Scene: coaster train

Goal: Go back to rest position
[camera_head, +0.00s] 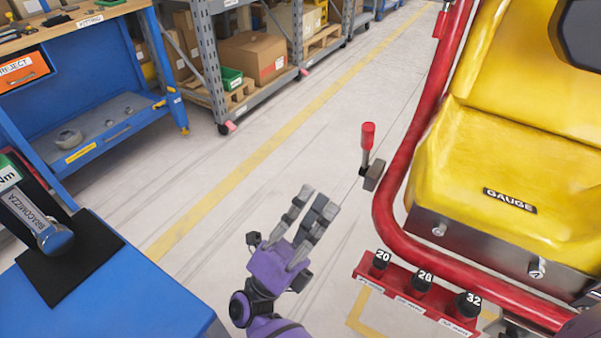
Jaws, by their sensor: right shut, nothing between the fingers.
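My right gripper (315,203), purple with grey fingers, reaches up from the bottom middle of the head view. It is shut and empty, above the open floor between the blue table and the yellow seat. It touches nothing that I can see. My left gripper is out of the picture.
The blue table (130,290) at lower left bears a tool (40,225) on a black mat (85,262). At right are the yellow seat (500,150), red tube frame (385,200), red-handled lever (368,135) and red socket rack (400,293). A workbench and shelves stand behind.

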